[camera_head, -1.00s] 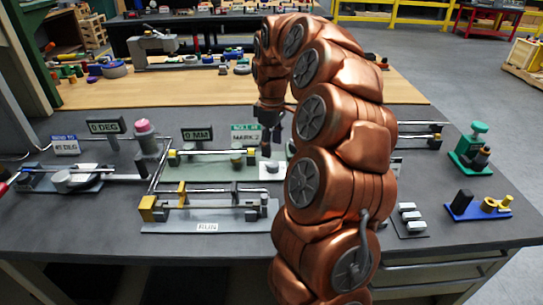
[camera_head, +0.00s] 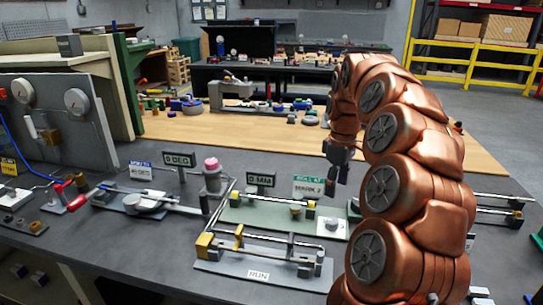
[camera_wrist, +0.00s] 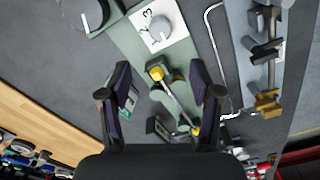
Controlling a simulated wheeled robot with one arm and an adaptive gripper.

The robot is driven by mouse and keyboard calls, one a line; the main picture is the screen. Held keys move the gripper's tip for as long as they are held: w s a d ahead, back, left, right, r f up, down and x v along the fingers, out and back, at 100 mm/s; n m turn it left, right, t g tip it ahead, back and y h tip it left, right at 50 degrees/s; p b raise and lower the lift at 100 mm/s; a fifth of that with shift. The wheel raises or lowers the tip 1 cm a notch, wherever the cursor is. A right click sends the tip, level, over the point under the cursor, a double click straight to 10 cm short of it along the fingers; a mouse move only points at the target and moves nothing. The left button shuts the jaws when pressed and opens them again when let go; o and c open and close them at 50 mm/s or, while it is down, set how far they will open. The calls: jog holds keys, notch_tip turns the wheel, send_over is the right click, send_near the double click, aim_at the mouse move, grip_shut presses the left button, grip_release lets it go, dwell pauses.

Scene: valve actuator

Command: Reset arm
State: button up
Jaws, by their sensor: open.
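My copper-coloured arm rises at the right of the head view and bends down over the bench. My gripper (camera_head: 338,168) hangs above the bench near the right end of a green plate (camera_head: 262,216). In the wrist view my gripper (camera_wrist: 160,100) has its two dark fingers spread wide, with nothing between them in its grasp. Below it are the green plate with a rod and yellow end blocks (camera_wrist: 157,73), and a white dial plate (camera_wrist: 160,28) with a grey knob. The gripper is apart from these parts.
A grey fixture labelled RUN (camera_head: 258,274) lies at the bench front. Signs reading 0 DEG (camera_head: 179,160) and 0 MM (camera_head: 261,179) stand behind. A pink-topped post (camera_head: 211,165) stands between fixtures. A gauge panel (camera_head: 55,118) is at the left. A wooden table (camera_head: 240,124) lies behind.

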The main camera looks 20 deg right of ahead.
jog(key=s+a+r+p, duration=0.1)
jog(key=s+a, duration=0.4)
jog(key=a, duration=0.4)
jog(key=s+a+r+p, duration=0.1)
jog(key=s+a, duration=0.3)
jog(key=a, duration=0.4)
jog(key=s+a+f+m+g+p, duration=0.1)
jog(key=s+a+f+m, duration=0.1)
jog(key=s, duration=0.8)
jog(key=s+a+f+m+p, duration=0.1)
jog(key=s+a+f+m, duration=0.2)
jog(key=s, duration=0.8)
jog(key=a+f, duration=0.2)
jog(key=a, duration=0.1)
jog(key=shift+g, duration=0.4)
